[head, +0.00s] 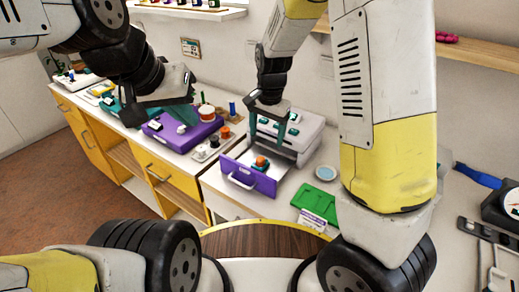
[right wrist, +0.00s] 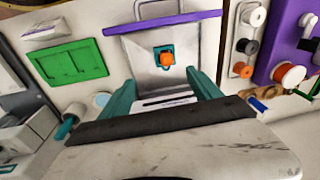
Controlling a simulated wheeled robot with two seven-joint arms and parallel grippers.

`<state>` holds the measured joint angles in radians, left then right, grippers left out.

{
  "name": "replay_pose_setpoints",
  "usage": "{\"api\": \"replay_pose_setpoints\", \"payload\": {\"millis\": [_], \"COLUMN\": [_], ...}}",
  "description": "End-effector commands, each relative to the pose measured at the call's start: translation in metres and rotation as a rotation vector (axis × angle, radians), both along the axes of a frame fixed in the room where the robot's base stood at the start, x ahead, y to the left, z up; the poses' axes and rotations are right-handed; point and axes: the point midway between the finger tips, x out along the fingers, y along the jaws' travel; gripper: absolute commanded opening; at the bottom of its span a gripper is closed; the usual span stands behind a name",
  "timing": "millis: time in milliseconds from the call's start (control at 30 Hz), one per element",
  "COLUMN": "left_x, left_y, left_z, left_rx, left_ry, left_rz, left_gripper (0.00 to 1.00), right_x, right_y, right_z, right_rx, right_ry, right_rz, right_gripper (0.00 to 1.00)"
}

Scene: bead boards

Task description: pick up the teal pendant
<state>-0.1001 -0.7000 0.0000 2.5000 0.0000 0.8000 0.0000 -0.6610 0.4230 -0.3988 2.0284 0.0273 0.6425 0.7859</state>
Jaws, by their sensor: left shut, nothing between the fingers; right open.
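A small teal piece (head: 255,168) with an orange piece (head: 261,161) on it sits inside the open drawer (head: 243,180) of a white box; I take the teal piece for the pendant. In the right wrist view the teal piece (right wrist: 160,67) shows around the orange one (right wrist: 167,59), lying on the drawer's grey floor. My right gripper (head: 268,135) is open above the drawer, its teal fingers apart and empty. In the right wrist view its fingertips (right wrist: 160,78) point towards the pendant, one to each side. My left gripper (head: 133,118) is shut and empty near a purple case.
The white box (head: 305,135) stands behind the drawer. A green board (head: 317,200) and a small light blue dish (head: 326,173) lie to its right. Tools lie far right.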

Motion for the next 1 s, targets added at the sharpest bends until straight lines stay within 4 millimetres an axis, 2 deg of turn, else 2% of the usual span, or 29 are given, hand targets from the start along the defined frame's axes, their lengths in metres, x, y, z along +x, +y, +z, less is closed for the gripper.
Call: {"api": "replay_pose_setpoints", "payload": {"millis": [33, 100, 200, 567, 833, 1000], "left_x": [0.0, 0.0, 0.0, 0.0, 0.0, 0.0], "left_y": [0.0, 0.0, 0.0, 0.0, 0.0, 0.0], "left_z": [0.0, 0.0, 0.0, 0.0, 0.0, 0.0], "left_rx": [0.0, 0.0, 0.0, 0.0, 0.0, 0.0], "left_ry": [0.0, 0.0, 0.0, 0.0, 0.0, 0.0], "left_rz": [0.0, 0.0, 0.0, 0.0, 0.0, 0.0], "left_gripper": [0.0, 0.0, 0.0, 0.0, 0.0, 0.0], "right_x": [0.005, 0.011, 0.016, 0.021, 0.026, 0.027], "right_y": [0.007, 0.013, 0.019, 0.019, 0.014, 0.014], "right_z": [-0.016, -0.032, -0.047, -0.082, -0.12, -0.131], "right_rx": [-0.03, -0.059, -0.088, -0.105, -0.105, -0.103], "right_ry": [0.01, 0.015, 0.015, 0.016, 0.017, 0.015], "right_rz": [-0.013, -0.041, -0.064, -0.081, -0.081, -0.08], "right_gripper": [0.73, 0.73, 0.73, 0.73, 0.73, 0.73]}}
